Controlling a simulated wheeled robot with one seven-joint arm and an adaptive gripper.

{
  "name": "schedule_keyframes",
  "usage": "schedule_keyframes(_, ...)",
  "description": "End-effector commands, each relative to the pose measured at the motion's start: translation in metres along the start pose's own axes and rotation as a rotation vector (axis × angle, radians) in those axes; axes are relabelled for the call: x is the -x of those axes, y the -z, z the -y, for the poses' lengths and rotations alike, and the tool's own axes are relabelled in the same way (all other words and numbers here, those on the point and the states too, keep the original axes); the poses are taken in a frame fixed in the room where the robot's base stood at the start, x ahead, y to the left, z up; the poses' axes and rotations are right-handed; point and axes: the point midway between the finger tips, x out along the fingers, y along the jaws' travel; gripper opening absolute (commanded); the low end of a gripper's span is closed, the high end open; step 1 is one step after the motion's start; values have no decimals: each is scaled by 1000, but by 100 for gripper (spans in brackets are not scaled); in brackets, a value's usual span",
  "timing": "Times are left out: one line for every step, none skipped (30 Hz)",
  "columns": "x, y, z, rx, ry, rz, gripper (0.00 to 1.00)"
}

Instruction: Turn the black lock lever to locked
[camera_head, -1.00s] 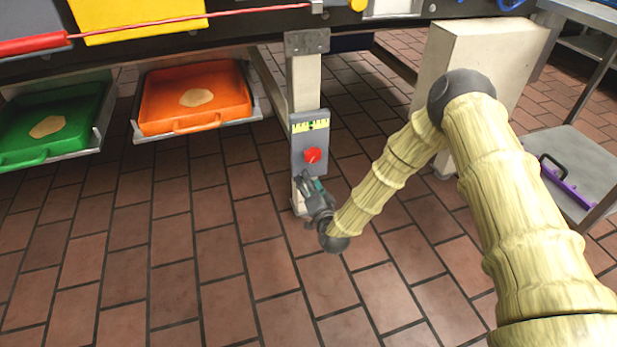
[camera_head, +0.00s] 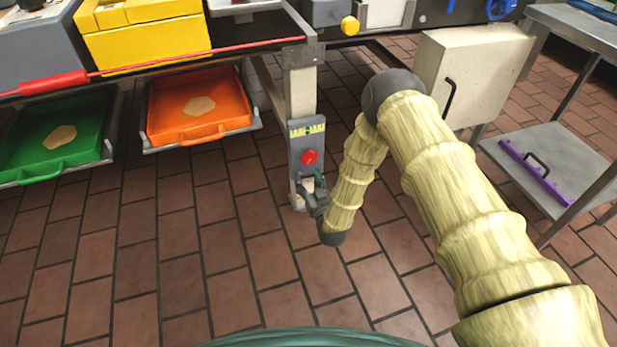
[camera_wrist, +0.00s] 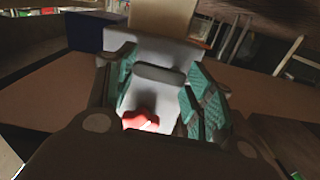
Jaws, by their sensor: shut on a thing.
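The grey lock panel (camera_head: 296,159) is fixed to a pale post below the counter. It carries a yellow-green scale strip (camera_head: 314,131) and a red knob (camera_head: 309,157). My gripper (camera_head: 310,184) is at the panel's lower part, just below the red knob, and hides what it grips there. In the wrist view a dark bar, which looks like the black lock lever (camera_wrist: 160,74), spans between my two teal finger pads. The red knob (camera_wrist: 140,118) shows lower in that view. The gripper is shut on the lever. I cannot read the lever's locked or unlocked position.
An orange tray (camera_head: 160,108) and a green tray (camera_head: 20,165) hang left of the post, each holding a flat, pale round piece. A cream box (camera_head: 480,75) stands at the right. A metal shelf (camera_head: 565,150) bears a purple-edged object. The tiled floor in front is clear.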

Motion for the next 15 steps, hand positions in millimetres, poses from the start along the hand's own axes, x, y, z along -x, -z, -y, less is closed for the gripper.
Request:
schedule_keyframes(1,1,-3,21,-3,3,29)
schedule_keyframes(1,1,-2,34,-3,3,29)
schedule_keyframes(1,1,-2,46,-3,3,29)
schedule_keyframes(1,1,-2,54,-3,3,29)
schedule_keyframes(1,1,-3,62,-3,3,29)
schedule_keyframes(1,1,-3,72,-4,3,29)
schedule_keyframes(1,1,-3,77,-4,3,29)
schedule_keyframes(1,1,-3,82,-4,3,29)
schedule_keyframes(1,1,-3,87,-5,3,29)
schedule_keyframes(1,1,-4,90,-5,3,29)
schedule_keyframes(2,0,-4,92,-5,3,29)
schedule_keyframes(2,0,-4,95,-5,3,29)
schedule_keyframes(2,0,-4,96,-6,3,29)
schedule_keyframes(2,0,-4,96,-6,3,29)
schedule_keyframes(2,0,-4,97,-6,3,29)
